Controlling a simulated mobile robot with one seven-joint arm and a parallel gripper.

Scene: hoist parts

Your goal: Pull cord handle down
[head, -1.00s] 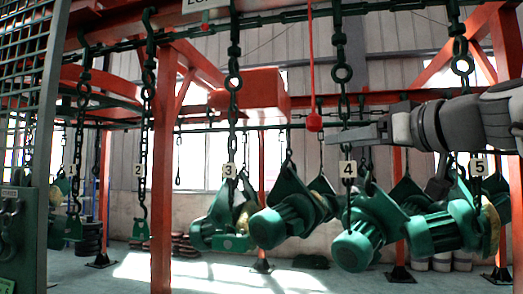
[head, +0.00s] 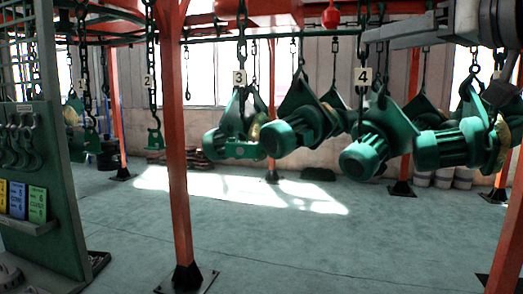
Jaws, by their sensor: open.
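The red cord handle (head: 331,15) is a small round bulb near the top edge of the head view. Its cord above is cut off by the picture edge. My gripper (head: 368,38) comes in from the upper right, with its pale grey fingers pointing left. Its tips are to the right of the handle and slightly lower in the picture, with a visible gap between. The jaws are open and empty. The fingers overlap in this view, so their opening is hard to see.
Green hoist motors (head: 365,155) hang on chains behind and below my gripper. A red post (head: 176,150) stands left of centre. A green panel with hooks (head: 50,180) stands at the left. The floor (head: 290,235) in front is clear.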

